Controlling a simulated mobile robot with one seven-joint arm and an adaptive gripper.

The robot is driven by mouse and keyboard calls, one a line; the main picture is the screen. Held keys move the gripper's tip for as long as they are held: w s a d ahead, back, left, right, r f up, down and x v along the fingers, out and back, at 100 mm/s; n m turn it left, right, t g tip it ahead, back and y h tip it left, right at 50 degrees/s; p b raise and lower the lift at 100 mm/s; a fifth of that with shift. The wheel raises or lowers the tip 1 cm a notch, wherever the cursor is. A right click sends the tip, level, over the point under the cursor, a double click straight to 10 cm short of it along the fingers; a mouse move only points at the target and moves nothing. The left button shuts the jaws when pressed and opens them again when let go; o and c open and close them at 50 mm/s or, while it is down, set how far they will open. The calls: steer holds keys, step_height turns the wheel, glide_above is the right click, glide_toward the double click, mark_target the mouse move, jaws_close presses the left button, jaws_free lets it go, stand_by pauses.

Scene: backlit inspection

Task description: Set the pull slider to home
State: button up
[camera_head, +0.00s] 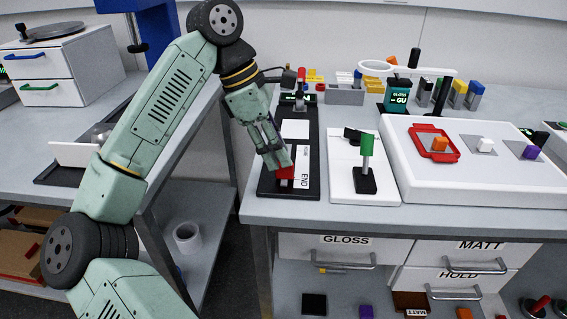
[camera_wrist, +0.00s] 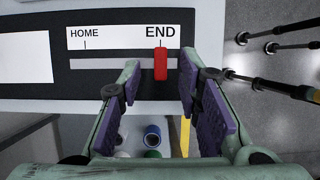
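The pull slider is a red upright handle (camera_wrist: 160,63) on a black board (camera_head: 268,188). In the wrist view it stands in a grey track just under the word END, at the right side of the white label strip (camera_wrist: 115,38). HOME is printed at the strip's left. In the head view the red handle (camera_head: 286,173) shows just below my gripper (camera_head: 279,160) at the board's near end. My gripper also shows in the wrist view (camera_wrist: 160,80). Its fingers are apart, one on each side of the handle, with visible gaps. Contact is not visible.
A white plate with a green-topped post (camera_head: 366,146) stands right of the board. Further right is a white platform (camera_head: 413,170) with a red tray (camera_head: 420,128) and coloured blocks. The table's front edge is close to the board. Drawers (camera_head: 345,247) lie below.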

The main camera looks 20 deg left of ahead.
mark_target(285, 171)
steer(key=shift+x, duration=2)
steer(key=shift+c, duration=0.3)
jaws_close()
